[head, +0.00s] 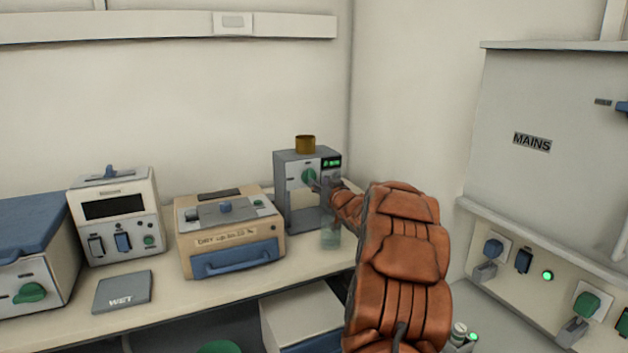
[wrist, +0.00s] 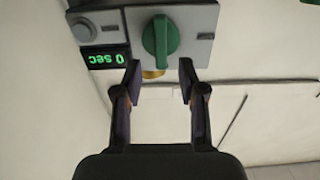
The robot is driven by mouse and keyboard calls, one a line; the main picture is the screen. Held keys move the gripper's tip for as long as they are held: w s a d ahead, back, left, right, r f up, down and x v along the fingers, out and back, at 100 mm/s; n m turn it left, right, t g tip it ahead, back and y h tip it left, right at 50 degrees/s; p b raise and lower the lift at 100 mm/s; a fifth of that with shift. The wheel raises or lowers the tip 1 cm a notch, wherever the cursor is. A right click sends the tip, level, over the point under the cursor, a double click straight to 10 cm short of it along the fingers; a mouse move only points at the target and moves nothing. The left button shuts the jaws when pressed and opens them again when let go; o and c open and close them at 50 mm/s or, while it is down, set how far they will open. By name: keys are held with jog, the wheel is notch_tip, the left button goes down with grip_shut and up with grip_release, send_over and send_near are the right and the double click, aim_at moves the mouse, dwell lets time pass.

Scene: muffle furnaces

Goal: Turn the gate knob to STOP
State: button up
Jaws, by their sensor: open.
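The gate knob (head: 308,176) is a green knob on the front of a grey stand-like device (head: 293,200) with a brass cup on top. In the wrist view, which shows the device upside down, the green knob (wrist: 160,40) has its grip bar upright in the picture. Beside it a green display (wrist: 104,58) reads 0 SEC. My gripper (wrist: 158,74) is open, its two fingers apart, pointing at the knob from just short of it, with nothing between them. In the head view my gripper (head: 323,186) is partly hidden by my arm. No STOP mark is legible.
A clear beaker (head: 331,236) stands at the device's foot. To its left on the bench are a tan box (head: 230,243) with a blue handle, a white meter (head: 117,212) and a grey WET plate (head: 122,292). A MAINS cabinet (head: 560,150) is on the right wall. An open drawer juts out below.

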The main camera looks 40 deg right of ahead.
aim_at(312, 177)
jog(key=shift+x, duration=2.25)
jog(key=shift+c, duration=0.2)
grip_shut()
